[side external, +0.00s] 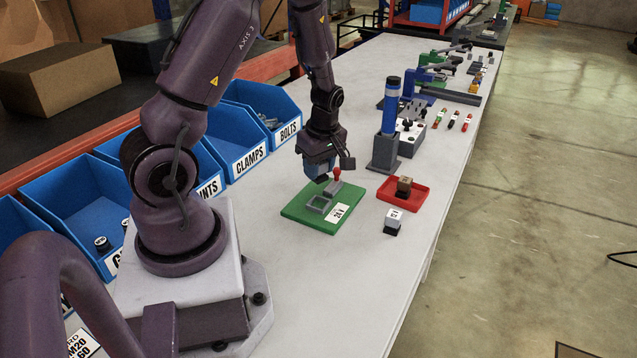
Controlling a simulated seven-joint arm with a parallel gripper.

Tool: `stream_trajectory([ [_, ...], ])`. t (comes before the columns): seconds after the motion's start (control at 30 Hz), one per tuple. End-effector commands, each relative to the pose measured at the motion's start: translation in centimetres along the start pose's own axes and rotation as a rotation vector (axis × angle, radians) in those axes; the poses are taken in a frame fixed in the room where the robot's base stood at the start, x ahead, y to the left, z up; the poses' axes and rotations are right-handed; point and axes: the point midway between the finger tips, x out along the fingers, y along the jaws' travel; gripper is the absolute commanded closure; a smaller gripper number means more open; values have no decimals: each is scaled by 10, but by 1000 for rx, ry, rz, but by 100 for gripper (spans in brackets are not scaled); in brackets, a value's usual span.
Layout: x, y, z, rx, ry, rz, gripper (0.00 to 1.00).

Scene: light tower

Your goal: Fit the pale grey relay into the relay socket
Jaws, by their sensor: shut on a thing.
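The pale grey relay (393,217), a small labelled block with a dark lower part, stands on the white bench right of the green board (297,212). The relay is apart from my gripper.
A blue column on a grey base (387,150) stands behind the tray, beside a grey box with knobs (411,138). Blue bins (247,157) line the left. The near bench is clear.

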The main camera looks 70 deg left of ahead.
Motion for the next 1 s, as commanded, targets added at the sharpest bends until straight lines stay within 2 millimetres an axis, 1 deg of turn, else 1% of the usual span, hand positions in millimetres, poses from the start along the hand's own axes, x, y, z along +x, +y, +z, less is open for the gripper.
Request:
stream_trajectory([
  [0.03, -11, 1, -1, 1, 0, 6, 93],
  [0.1, -21, 1, -3, 0, 0, 4, 93],
  [0.17, -25, 0, -3, -23, -1, -4, 93],
  [0.23, -23, -1, -2, -104, -3, -22, 93],
  [0.4, -9, -2, 2, -337, 0, -56, 93],
  [0.47, -7, -2, 2, -376, 1, -59, 93],
  [0.8, -6, -2, 2, -387, 2, -59, 93],
  [1.0, 6, -2, 3, -386, 1, -61, 93],
])
